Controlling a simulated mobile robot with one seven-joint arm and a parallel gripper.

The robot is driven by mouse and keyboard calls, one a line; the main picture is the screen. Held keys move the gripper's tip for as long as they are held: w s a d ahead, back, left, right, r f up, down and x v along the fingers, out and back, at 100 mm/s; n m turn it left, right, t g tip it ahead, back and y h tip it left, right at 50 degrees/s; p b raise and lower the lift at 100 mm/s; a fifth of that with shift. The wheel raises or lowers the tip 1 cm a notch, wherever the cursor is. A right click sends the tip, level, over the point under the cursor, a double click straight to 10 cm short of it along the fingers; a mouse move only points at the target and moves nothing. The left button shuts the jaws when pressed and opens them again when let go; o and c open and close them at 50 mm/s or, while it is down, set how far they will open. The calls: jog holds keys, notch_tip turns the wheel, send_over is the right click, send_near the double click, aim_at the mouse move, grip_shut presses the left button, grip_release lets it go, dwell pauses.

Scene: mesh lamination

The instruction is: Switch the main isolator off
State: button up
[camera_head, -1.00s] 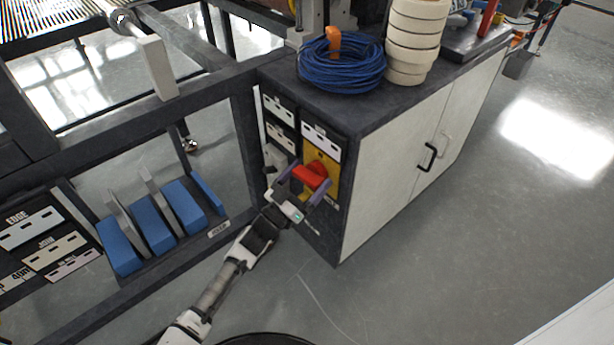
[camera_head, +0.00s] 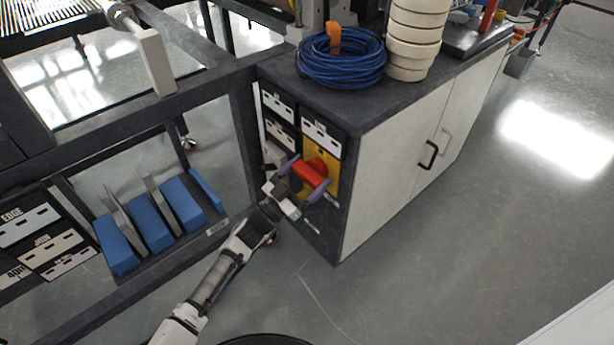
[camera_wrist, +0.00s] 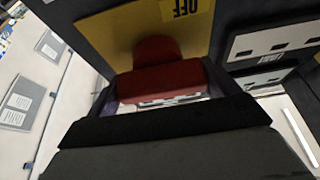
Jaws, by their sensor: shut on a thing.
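The main isolator is a red rotary handle (camera_head: 309,174) on a yellow plate (camera_head: 331,168), on the dark end panel of the cabinet. In the head view the handle lies slanted, its right end lower. My gripper (camera_head: 304,181) has its two purple fingers at opposite ends of the handle and is shut on it. In the wrist view the red handle (camera_wrist: 160,80) spans between the fingers, and the yellow plate (camera_wrist: 160,22) behind it shows the word OFF upside down. My gripper's dark body hides the lower part of that view.
White label plates (camera_head: 321,138) sit above the isolator. The cabinet top holds a blue cable coil (camera_head: 341,68) and a stack of cream rolls (camera_head: 414,40). A frame with blue blocks (camera_head: 150,228) stands at left.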

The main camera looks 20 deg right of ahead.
jog(key=shift+o, duration=0.2)
jog(key=o, duration=0.8)
jog(key=shift+r, duration=0.1)
jog(key=shift+c, duration=0.2)
jog(key=b+v, duration=0.1)
jog(key=v, duration=1.3)
jog(key=shift+b, duration=0.3)
jog(key=shift+w, duration=0.1)
